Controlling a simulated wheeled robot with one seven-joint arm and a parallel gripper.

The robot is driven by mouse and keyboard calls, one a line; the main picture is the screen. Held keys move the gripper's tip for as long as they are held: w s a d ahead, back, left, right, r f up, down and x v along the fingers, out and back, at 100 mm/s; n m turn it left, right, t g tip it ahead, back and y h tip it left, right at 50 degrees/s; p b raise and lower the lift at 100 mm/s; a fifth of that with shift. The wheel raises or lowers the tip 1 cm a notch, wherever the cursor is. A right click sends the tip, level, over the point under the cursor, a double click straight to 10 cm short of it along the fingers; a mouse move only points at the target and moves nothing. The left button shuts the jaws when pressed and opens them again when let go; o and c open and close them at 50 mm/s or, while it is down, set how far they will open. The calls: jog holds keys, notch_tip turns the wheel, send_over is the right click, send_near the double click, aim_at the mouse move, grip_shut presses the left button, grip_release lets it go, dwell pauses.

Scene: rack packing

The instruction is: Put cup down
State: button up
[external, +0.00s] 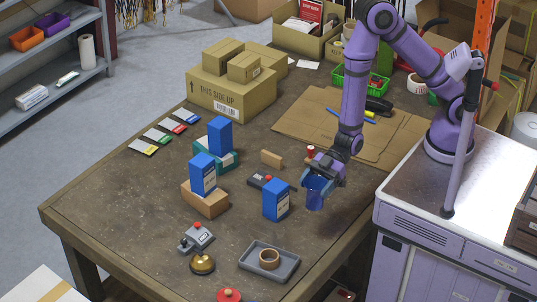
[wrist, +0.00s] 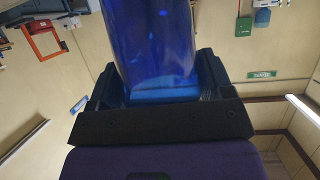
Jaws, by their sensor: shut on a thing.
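A blue translucent cup (external: 315,193) is held in my gripper (external: 318,180) near the right side of the table (external: 150,215). In the wrist view the cup (wrist: 150,45) fills the space between the dark fingers of my gripper (wrist: 155,90), which are shut on it. The cup looks close to the tabletop, to the right of a blue box; I cannot tell whether its base touches the table. The fingers hide part of the cup in the external view.
A blue box (external: 276,200) stands just left of the cup. A device with a red button (external: 262,181) and a wooden block (external: 271,158) lie behind. Flat cardboard (external: 300,125) lies at the back.

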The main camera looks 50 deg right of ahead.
jog(key=w+a+n+g+h, duration=0.1)
jog(key=w+a+n+g, duration=0.3)
jog(key=w, duration=0.8)
jog(key=w+a+n+g, duration=0.1)
jog(key=w+a+g, duration=0.1)
jog(key=w+a, duration=0.65)
jog(key=f, duration=0.5)
jog(key=w+d+f, duration=0.1)
jog(key=f, duration=0.4)
jog(key=w+d+f, duration=0.1)
jog(key=f, duration=0.4)
jog(key=shift+w+f, duration=0.1)
jog(key=shift+f, duration=0.05)
jog(key=shift+f, duration=0.15)
jog(key=o, duration=0.9)
